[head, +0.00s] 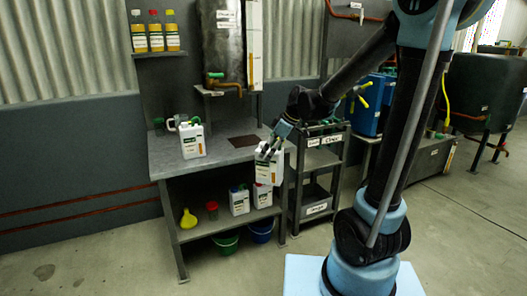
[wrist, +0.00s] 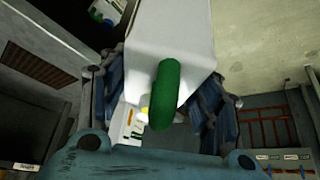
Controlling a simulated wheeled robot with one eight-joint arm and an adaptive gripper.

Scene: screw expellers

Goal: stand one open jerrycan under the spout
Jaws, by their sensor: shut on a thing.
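My gripper (head: 272,146) is shut on a white jerrycan (head: 268,170) with a green and orange label. It holds the can roughly upright in front of the bench's right front edge. In the wrist view the held jerrycan (wrist: 170,40) fills the space between the fingers, with a green rounded part (wrist: 165,95) near the camera. Whether its mouth is open cannot be told. The spout (head: 228,86) is a brown tap under the grey tank (head: 222,45), above the back of the bench. A dark square plate (head: 243,141) lies on the bench below and right of the spout.
Another white jerrycan (head: 192,141) stands on the bench (head: 215,155), left of the plate. Two capped jerrycans, a yellow funnel (head: 188,219) and a red-lidded jar (head: 212,210) sit on the lower shelf. A dark shelved cart (head: 318,160) stands close right of the held can.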

